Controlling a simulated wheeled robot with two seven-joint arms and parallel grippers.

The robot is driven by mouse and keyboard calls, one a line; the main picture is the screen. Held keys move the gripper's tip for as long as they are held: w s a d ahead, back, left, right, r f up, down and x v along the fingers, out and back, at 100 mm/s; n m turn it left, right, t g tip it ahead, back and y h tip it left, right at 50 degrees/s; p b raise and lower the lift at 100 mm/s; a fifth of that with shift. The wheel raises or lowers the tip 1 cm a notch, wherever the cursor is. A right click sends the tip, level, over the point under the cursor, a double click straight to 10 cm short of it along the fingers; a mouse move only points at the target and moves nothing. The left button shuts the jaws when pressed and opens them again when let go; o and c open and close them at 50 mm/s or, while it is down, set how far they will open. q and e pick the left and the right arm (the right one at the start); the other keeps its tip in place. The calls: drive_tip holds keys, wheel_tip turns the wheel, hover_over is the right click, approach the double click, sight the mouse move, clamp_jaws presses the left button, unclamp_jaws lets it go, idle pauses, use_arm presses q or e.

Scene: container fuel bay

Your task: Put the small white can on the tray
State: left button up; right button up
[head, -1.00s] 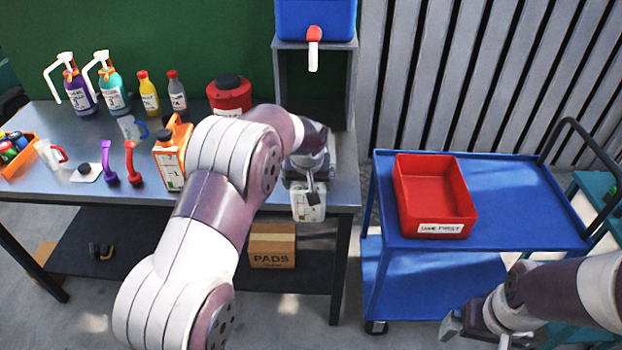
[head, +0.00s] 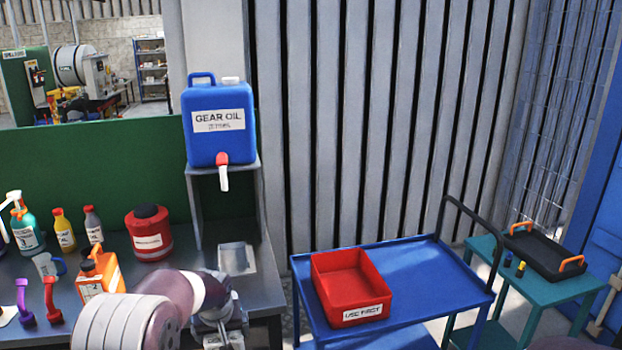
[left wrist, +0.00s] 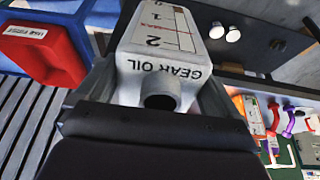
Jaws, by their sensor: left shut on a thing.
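The small white can, labelled GEAR OIL with a red-and-black scale, fills the top middle of the left wrist view (left wrist: 160,50). Its dark round mouth faces my wrist camera. My left gripper (left wrist: 162,85) is shut on it, a finger on each side. In the head view my left gripper (head: 220,318) is at the bottom, at the bench's front right, and only a bit of the can (head: 226,342) shows at the picture edge. A black tray (head: 545,252) with orange handles lies on a teal table (head: 540,287) at the far right. My right gripper is out of view.
A blue cart (head: 420,268) with a red USE FIRST bin (head: 352,288) stands between bench and teal table. A blue gear oil jug (head: 218,122) sits above the bench. Bottles and an orange can (head: 100,275) crowd the bench.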

use_arm(q)
drive_tip(key=shift+s+r, duration=0.55)
drive_tip(key=shift+r, duration=0.05)
drive_tip(key=shift+s+d+f+m, duration=0.1)
drive_tip(key=shift+d+f+m, duration=0.05)
drive_tip(key=shift+f+m, duration=0.15)
drive_tip(key=shift+m, duration=0.5)
drive_tip(key=f, duration=0.4)
drive_tip(key=shift+s+d+f, duration=0.2)
drive_tip(key=shift+s+f, duration=0.05)
drive_tip(key=shift+s, duration=0.05)
drive_tip(key=s+f+m+h, duration=0.1)
drive_tip(key=s+f, duration=0.7)
drive_tip(key=s, duration=0.4)
drive_tip(key=shift+s+f, duration=0.25)
drive_tip(key=shift+s, duration=0.1)
drive_tip(key=shift+d, duration=0.1)
